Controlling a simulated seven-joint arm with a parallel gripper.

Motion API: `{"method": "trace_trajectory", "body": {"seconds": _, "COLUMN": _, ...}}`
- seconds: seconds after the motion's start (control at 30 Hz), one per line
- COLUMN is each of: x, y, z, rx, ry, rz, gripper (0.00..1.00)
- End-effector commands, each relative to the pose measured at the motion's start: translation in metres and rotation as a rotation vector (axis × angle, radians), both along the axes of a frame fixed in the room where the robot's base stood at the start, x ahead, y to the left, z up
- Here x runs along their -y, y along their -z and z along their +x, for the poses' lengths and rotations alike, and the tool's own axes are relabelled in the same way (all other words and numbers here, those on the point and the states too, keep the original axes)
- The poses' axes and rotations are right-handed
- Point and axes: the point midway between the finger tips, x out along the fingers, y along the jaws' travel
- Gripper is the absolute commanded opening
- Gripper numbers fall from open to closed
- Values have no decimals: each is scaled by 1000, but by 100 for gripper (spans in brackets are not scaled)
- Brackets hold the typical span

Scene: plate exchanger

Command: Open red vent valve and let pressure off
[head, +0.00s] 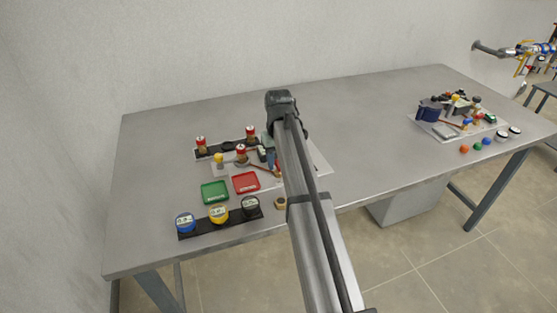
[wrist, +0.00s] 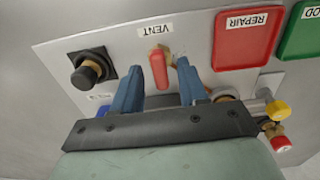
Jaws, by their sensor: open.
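The red vent valve handle (wrist: 158,68) stands up from the light panel (wrist: 60,55), beside the VENT label (wrist: 155,29) in the wrist view. My gripper (wrist: 156,82) is open, its two blue fingers on either side of the handle's near end. A gap shows between the handle and the left finger; the right finger is also apart from it. In the head view my gripper (head: 270,158) is low over the panel, and my arm hides much of that area.
A black knob (wrist: 92,68) is left of the handle. The red REPAIR tray (wrist: 247,38) and a green tray (wrist: 302,32) lie right. Yellow (wrist: 279,110) and red (wrist: 280,143) caps stand near the right finger. Three round gauges (head: 218,213) sit at the table's front edge. The table middle is clear.

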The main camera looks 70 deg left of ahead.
Motion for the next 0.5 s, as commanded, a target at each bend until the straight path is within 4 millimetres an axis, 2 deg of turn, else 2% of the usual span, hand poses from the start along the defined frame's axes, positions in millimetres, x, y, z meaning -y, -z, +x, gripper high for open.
{"method": "trace_trajectory", "body": {"seconds": 0.13, "x": 0, "y": -5, "z": 0, "rx": 0, "ry": 0, "rz": 0, "gripper": 43}}
{"method": "trace_trajectory", "body": {"seconds": 0.27, "x": -1, "y": -19, "z": 0, "rx": 0, "ry": 0, "rz": 1, "gripper": 43}}
{"method": "trace_trajectory", "body": {"seconds": 0.5, "x": -1, "y": -65, "z": 0, "rx": 0, "ry": 0, "rz": 3, "gripper": 43}}
